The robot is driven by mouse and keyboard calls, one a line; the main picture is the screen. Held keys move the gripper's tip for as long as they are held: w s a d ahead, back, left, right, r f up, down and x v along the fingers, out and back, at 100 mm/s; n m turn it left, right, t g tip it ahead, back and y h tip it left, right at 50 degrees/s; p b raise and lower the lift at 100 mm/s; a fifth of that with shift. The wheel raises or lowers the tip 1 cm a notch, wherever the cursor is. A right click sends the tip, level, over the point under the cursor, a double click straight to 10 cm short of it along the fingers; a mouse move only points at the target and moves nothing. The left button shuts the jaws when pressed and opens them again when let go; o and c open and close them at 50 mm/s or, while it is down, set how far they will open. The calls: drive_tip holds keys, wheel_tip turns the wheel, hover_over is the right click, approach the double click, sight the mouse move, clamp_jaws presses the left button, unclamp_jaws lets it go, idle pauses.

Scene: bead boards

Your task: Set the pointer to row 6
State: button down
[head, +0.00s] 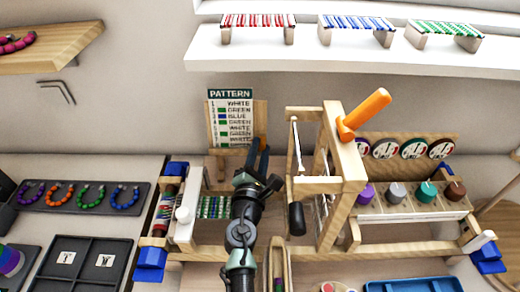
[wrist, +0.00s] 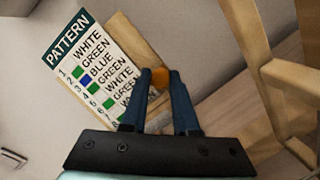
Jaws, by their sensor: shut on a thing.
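The pattern card (head: 231,118) stands upright on a wooden backing behind the bead board, with a dark green PATTERN header and numbered colour rows. In the wrist view the card (wrist: 88,65) is tilted, with WHITE, GREEN, BLUE, GREEN, WHITE, GREEN readable from the top; its lower rows are partly covered by my gripper. My gripper (head: 261,146) is at the card's lower right side. Its dark blue fingers are shut on a small orange knob (wrist: 160,77), seemingly the pointer's, beside the card. Which row the pointer marks is hidden.
A wooden frame (head: 330,170) with an orange-handled part (head: 364,114) stands close to the right of my gripper. The bead board's strung beads (head: 214,207) lie below left. A white shelf (head: 350,68) with bead racks is above.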

drive_tip(key=shift+w+r+p, duration=0.15)
drive_tip(key=shift+r+p, duration=0.6)
drive_tip(key=shift+r, duration=0.15)
drive_tip(key=shift+f, duration=0.1)
drive_tip(key=c, duration=0.7)
unclamp_jaws()
drive_tip(key=shift+o, duration=0.2)
drive_tip(key=s+a, duration=0.2)
drive_tip(key=s, duration=1)
drive_tip(key=shift+s, duration=0.4)
